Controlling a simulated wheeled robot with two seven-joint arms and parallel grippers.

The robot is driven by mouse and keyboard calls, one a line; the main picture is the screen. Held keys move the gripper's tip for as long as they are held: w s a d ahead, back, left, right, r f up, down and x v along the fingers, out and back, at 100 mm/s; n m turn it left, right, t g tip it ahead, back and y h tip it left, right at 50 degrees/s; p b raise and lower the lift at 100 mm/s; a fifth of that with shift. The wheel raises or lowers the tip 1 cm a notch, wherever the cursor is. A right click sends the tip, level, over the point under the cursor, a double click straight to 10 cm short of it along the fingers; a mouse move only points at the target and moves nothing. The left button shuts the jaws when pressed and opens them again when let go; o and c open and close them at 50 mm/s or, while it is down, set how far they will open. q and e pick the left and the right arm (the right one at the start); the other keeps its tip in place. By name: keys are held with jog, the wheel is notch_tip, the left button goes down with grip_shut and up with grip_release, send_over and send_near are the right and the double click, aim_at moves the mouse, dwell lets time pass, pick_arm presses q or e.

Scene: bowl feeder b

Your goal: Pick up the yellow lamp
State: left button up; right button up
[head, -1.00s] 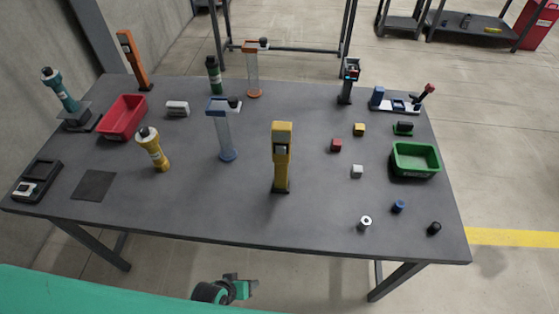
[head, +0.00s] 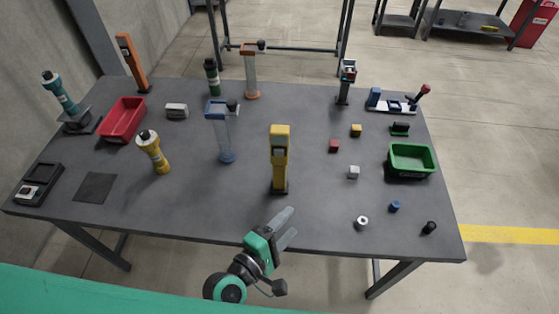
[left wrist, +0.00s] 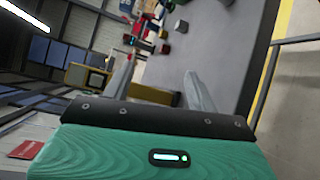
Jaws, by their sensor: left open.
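Two yellow things stand on the table, and I cannot tell for sure which is the lamp. One is a tall, boxy yellow upright (head: 280,150) with a dark foot, near the middle front. The other is a rounded yellow body (head: 155,156) with a pale collar and dark top, farther left. My left gripper (head: 289,222) is open and empty at the front table edge, just in front of the boxy upright, apart from it. In the left wrist view, my fingers (left wrist: 163,80) are spread, and a yellow boxy shape (left wrist: 86,76) shows left of them. My right gripper is not in view.
A blue-topped clear column (head: 223,135) stands between the two yellow things. A red bin (head: 123,121) is at the left and a green bin (head: 412,160) at the right. Small blocks and cylinders lie right of the boxy upright. The front middle of the table (head: 215,205) is clear.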

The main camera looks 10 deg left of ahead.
pick_arm(q)
notch_tip(320, 180, up, 2)
jog(key=w+n+t+y, duration=0.1)
jog(key=n+t+y, duration=0.15)
jog(key=n, duration=0.55)
jog(key=n+t+y+p, duration=0.25)
jog(key=n+y, duration=0.45)
jog(key=n, duration=0.7)
send_near(279, 169)
jog(key=w, duration=0.3)
jog(key=shift+g, duration=0.4)
jog(key=shift+w+r+p, duration=0.1)
jog(key=shift+w+p, duration=0.6)
jog(key=shift+w, duration=0.75)
jog(key=shift+w+r+p, duration=0.15)
jog(key=shift+w+p, duration=0.55)
jog(key=shift+w, duration=0.8)
jog(key=shift+w+f, duration=0.1)
jog(key=shift+w, duration=0.15)
jog(key=c, duration=1.2)
